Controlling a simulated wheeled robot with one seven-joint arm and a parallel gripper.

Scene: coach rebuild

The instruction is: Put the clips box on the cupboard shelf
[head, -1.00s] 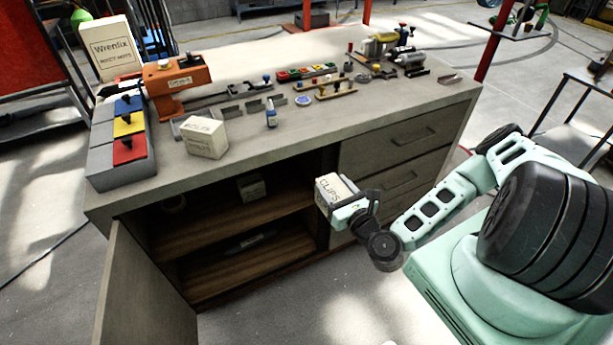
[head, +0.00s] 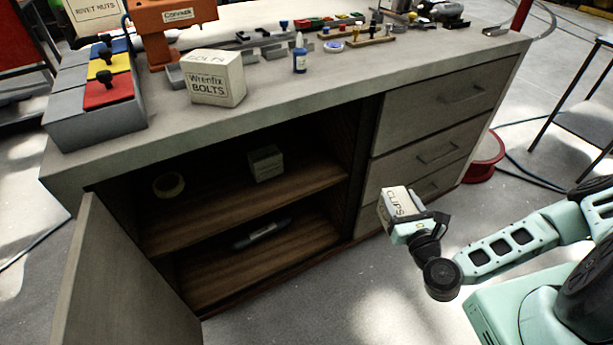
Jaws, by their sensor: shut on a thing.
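The clips box (head: 393,203), a small white carton with "CLIPS" printed on it, is held tilted in my gripper (head: 408,222). My gripper is shut on it, in front of the drawers and right of the cupboard opening. The cupboard shelf (head: 215,221) is a brown wooden board inside the open, dark cupboard. A tape roll (head: 169,185) and a small box (head: 265,163) stand on it toward the back. The box hides part of the drawer fronts.
The cupboard door (head: 112,285) stands open at the left. A dark long item (head: 262,233) lies on the lower board. The bench top holds a bolts box (head: 215,78), a glue bottle (head: 300,55) and colored bins (head: 107,85). A red reel (head: 484,158) sits on the floor at right.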

